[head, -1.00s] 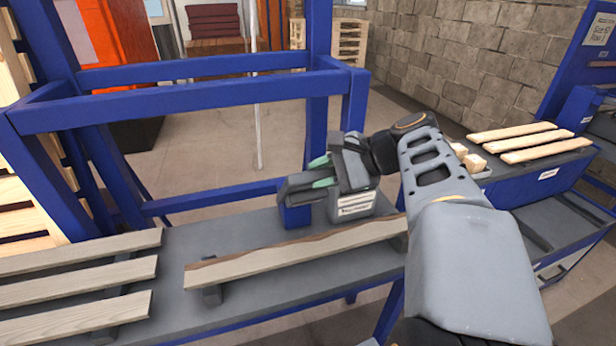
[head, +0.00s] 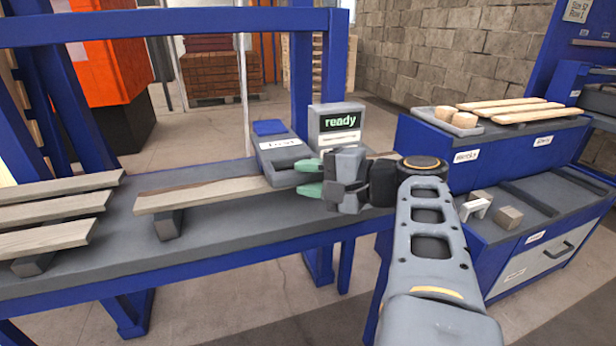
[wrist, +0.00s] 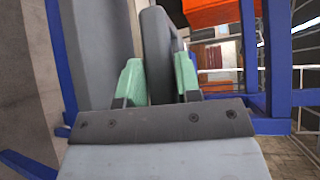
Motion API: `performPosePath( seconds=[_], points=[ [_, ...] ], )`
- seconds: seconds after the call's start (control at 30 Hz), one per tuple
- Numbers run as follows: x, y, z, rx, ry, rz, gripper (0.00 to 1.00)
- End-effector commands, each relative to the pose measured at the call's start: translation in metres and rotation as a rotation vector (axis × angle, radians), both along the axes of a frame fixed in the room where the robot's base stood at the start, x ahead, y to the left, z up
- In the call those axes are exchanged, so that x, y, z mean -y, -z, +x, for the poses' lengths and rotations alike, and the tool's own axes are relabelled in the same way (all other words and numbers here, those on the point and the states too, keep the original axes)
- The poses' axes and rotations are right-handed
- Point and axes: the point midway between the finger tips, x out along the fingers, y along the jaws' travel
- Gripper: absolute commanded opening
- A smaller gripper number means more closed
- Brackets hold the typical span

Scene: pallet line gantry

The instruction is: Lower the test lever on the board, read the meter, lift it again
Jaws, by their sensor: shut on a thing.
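The meter (head: 338,126) is a grey box on the bench; its screen reads "ready" in green. A grey unit with a label that seems to read "Test" (head: 281,147) and a blue top stands at its left. My gripper (head: 306,178) is in front of both, low over the bench. In the wrist view, its green fingertips (wrist: 158,80) are shut on an upright grey slab, which seems to be the test lever (wrist: 157,45). In the head view my gripper hides most of it. The wooden board (head: 200,194) with a brown edge runs up to the unit.
Several planks (head: 60,220) lie at the bench's left end. A blue frame (head: 150,27) rises behind the bench. At right stands a blue cabinet (head: 420,140) with planks and blocks on top. Its lower shelf (head: 520,225) holds small blocks and a white bracket.

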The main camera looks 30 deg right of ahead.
Motion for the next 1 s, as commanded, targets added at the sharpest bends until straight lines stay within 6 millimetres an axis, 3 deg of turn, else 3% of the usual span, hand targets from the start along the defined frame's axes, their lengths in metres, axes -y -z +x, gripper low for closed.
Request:
performPosePath(
  seconds=[0.03,0.2,0.77,0.8,1.0],
  points=[
    [0.000,0.011,0.000,-0.006,0.000,0.001,0.00],
    [0.000,0.020,0.000,-0.007,0.000,0.001,0.00],
    [-0.001,0.027,0.001,-0.014,-0.002,0.004,0.00],
    [-0.001,0.027,0.001,-0.014,-0.002,0.004,0.36],
    [-0.001,0.026,0.001,-0.011,-0.001,0.002,0.53]
  ],
)
